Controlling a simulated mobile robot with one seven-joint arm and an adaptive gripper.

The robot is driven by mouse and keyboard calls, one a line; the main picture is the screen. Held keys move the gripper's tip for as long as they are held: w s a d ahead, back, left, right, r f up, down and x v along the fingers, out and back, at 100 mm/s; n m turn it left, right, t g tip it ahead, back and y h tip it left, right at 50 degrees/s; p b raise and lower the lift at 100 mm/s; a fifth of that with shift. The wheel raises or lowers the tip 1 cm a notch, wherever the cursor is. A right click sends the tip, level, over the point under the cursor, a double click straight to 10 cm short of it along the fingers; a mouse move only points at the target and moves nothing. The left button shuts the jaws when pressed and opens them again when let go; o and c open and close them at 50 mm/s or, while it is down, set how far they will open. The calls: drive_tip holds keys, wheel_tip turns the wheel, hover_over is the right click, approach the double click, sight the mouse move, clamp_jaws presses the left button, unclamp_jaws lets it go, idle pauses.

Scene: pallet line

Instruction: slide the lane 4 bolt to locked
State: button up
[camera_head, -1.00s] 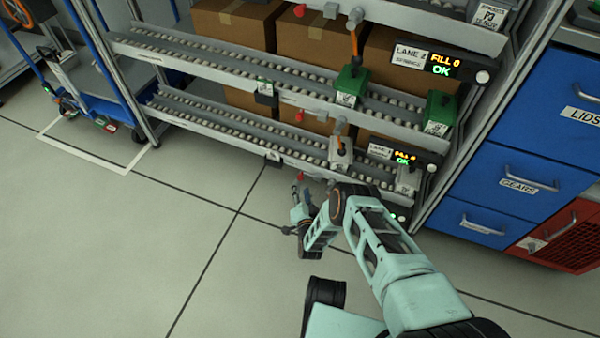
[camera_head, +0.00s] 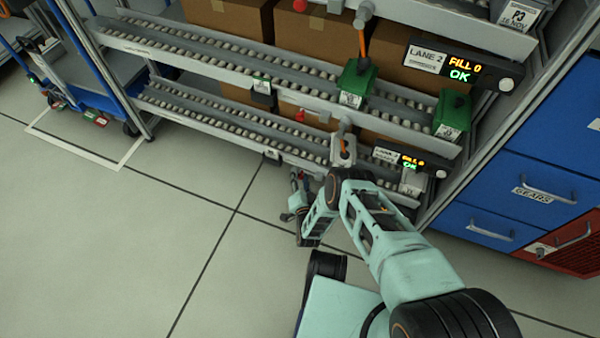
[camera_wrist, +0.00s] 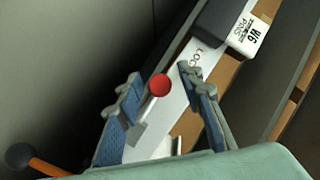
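In the wrist view a red round knob (camera_wrist: 159,86) on a short grey stem stands on a pale metal rail. Letters starting "LOC" are printed on the rail just beyond the knob; the rest is hidden. My gripper (camera_wrist: 160,92) is open, with one blue-grey finger on each side of the knob. I cannot tell whether either finger touches it. In the head view my gripper (camera_head: 297,183) is low, in front of the lowest roller rail (camera_head: 235,130). The knob is too small to make out surely there. No lane 4 sign is readable.
A black-ended orange lever (camera_wrist: 22,156) is at the lower left of the wrist view, and a white tag (camera_wrist: 246,35) at the upper right. Green blocks (camera_head: 356,85) and cartons (camera_head: 330,38) are on the rack. Blue drawers (camera_head: 535,190) stand right.

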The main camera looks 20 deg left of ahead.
drive_tip(key=shift+c, duration=0.7)
clamp_jaws()
drive_tip(key=shift+s+d, duration=0.15)
drive_tip(key=shift+d, duration=1.1)
drive_tip(key=shift+s+d, duration=0.1)
drive_tip(key=shift+d, duration=1.15)
drive_tip(key=shift+o, duration=0.7)
unclamp_jaws()
